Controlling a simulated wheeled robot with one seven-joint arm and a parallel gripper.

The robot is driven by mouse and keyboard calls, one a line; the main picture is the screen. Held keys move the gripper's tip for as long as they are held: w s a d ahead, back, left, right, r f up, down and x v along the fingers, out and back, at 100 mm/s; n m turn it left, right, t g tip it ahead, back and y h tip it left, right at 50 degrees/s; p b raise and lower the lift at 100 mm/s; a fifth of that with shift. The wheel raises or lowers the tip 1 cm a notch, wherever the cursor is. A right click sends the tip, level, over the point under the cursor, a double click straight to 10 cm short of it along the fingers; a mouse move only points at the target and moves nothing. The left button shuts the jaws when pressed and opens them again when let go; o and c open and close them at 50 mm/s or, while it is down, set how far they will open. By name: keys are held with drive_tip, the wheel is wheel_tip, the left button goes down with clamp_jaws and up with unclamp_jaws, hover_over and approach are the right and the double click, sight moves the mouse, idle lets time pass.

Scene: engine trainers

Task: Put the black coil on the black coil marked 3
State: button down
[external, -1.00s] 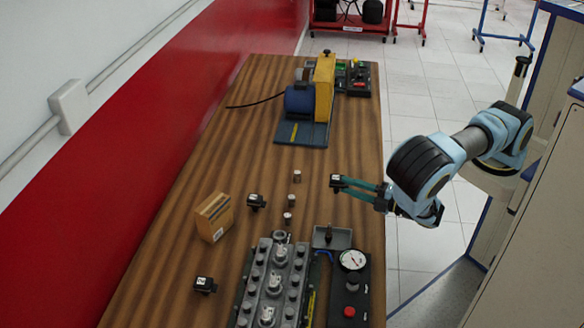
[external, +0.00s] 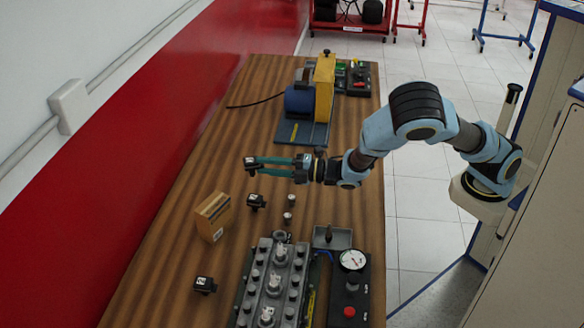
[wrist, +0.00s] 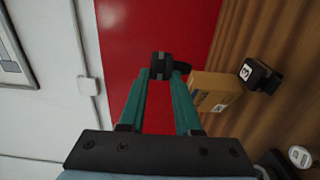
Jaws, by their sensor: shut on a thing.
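My gripper (external: 258,161) is shut on a small black coil (external: 249,163), holding it at the fingertips in the air over the table. The wrist view shows the held black coil (wrist: 161,65) between the teal fingers. A black coil with a white label (external: 256,202) stands on the table, below the held coil in the external picture and apart from it. In the wrist view a black coil (wrist: 262,77) beside the box carries a label that looks like 3. Another black coil (external: 204,285) stands nearer the front left; its label is not readable.
A cardboard box (external: 213,217) stands left of the labelled coil. Small metal cylinders (external: 289,217) stand to its right. A grey engine block (external: 271,285) and a gauge panel (external: 351,290) fill the front. A blue and yellow machine (external: 312,100) stands at the back.

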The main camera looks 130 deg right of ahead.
wheel_tip(320, 180, down, 8)
drive_tip(key=p, duration=0.2)
drive_tip(key=shift+f, duration=0.15)
drive_tip(key=shift+f, duration=0.2)
drive_tip(key=c, duration=0.6)
unclamp_jaws()
drive_tip(key=shift+r, duration=0.15)
drive_tip(key=b+v, duration=0.4)
drive_tip(key=v, duration=0.7)
drive_tip(key=shift+s+a, duration=0.25)
drive_tip(key=shift+s+a+r, duration=0.1)
drive_tip(key=shift+s+a, duration=0.05)
